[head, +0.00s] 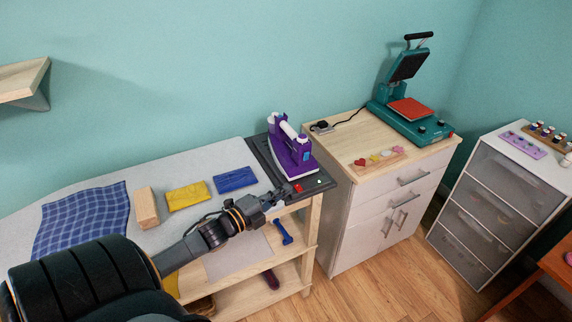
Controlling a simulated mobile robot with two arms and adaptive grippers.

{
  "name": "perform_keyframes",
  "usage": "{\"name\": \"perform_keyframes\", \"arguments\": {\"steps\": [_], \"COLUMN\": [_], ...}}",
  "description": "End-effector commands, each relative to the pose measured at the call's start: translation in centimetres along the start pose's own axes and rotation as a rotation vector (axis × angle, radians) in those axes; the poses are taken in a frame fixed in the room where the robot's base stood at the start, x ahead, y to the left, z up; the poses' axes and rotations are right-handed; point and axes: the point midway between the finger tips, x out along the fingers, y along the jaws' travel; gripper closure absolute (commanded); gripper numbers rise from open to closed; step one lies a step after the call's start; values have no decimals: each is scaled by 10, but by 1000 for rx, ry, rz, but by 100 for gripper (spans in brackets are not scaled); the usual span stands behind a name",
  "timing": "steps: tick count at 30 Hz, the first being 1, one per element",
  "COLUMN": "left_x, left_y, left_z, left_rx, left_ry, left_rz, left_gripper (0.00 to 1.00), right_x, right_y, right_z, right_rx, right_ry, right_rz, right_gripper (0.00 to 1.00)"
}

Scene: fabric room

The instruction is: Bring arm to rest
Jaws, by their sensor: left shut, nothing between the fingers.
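My left arm comes in from the lower left over the ironing table (70,193). My left gripper (283,190) is shut and empty, close to the front edge of the dark iron rest (262,152). A purple iron (291,150) stands on that rest, just beyond the gripper. I cannot tell the exact gap between them. My right gripper is not in view.
A blue checked cloth (85,222), a wooden block (146,207), a yellow cloth (189,195) and a blue cloth (236,180) lie on the table. A teal heat press (412,112) stands on a cabinet (370,200). Wooden floor (375,275) is clear between furniture.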

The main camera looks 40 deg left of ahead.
Motion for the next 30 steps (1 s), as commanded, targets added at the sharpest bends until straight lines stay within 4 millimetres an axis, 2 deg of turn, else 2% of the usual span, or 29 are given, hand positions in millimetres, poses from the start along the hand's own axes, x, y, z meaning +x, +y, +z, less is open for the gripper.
{"name": "perform_keyframes", "arguments": {"steps": [9, 14, 20, 24, 30], "left_x": [0, -2, -24, -54, -107], "left_y": [2, 20, 64, 86, 99], "left_z": [-1, -18, -68, -108, -161], "left_rx": [-9, -129, -462, -698, -974], "left_ry": [-3, -60, -239, -395, -621], "left_rz": [5, 87, 309, 472, 673], "left_gripper": [100, 100, 100, 100, 100], "right_x": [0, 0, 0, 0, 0], "right_y": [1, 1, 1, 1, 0], "right_z": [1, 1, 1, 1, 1], "right_rx": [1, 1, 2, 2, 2], "right_ry": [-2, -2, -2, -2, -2], "right_rz": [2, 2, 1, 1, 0], "right_gripper": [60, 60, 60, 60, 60]}}
